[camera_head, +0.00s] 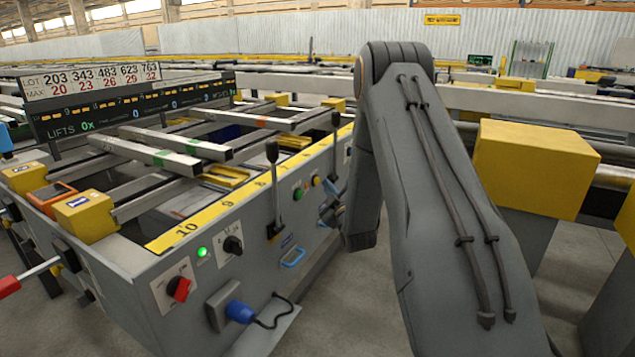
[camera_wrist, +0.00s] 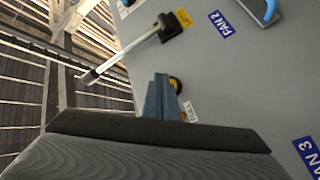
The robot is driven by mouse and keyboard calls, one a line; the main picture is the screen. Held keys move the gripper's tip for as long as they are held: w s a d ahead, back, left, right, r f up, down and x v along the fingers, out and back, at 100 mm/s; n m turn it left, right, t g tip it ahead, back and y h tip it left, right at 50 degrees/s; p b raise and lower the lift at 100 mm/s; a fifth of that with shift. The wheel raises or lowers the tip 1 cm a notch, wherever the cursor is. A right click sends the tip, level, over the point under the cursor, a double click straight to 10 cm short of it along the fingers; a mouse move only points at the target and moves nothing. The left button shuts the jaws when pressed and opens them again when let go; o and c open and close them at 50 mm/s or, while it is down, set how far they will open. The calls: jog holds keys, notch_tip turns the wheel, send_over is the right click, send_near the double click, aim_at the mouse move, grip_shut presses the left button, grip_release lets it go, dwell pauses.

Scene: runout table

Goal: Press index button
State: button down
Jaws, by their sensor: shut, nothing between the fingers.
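On the side panel of the grey machine, a green button (camera_head: 297,194) and a yellow button (camera_head: 316,180) sit to the right of a black-knobbed lever. I cannot read which one is labelled index. My gripper (camera_head: 331,211) is beside the panel, partly hidden by my arm. In the wrist view my blue-grey fingers (camera_wrist: 161,78) are shut and empty, pointing at the panel. A yellow button with a dark rim (camera_wrist: 176,85) shows just right of the fingertips, partly covered by them. I cannot tell whether they touch it. The green button is not visible in the wrist view.
A lever (camera_head: 273,180) stands left of the buttons, and another lever (camera_wrist: 130,52) is close to my fingers. A blue handle (camera_head: 292,257) sticks out below. A red rotary switch (camera_head: 179,289) and a blue plug (camera_head: 239,311) are nearer. A yellow block (camera_head: 530,165) is at right.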

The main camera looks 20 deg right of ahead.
jog(key=shift+s+d, duration=0.1)
jog(key=s+d, duration=0.1)
jog(key=s, duration=0.1)
jog(key=s+d+p, duration=0.1)
jog(key=d, duration=0.1)
jog(key=shift+s, duration=0.4)
jog(key=shift+a, duration=0.1)
dwell(0.8)
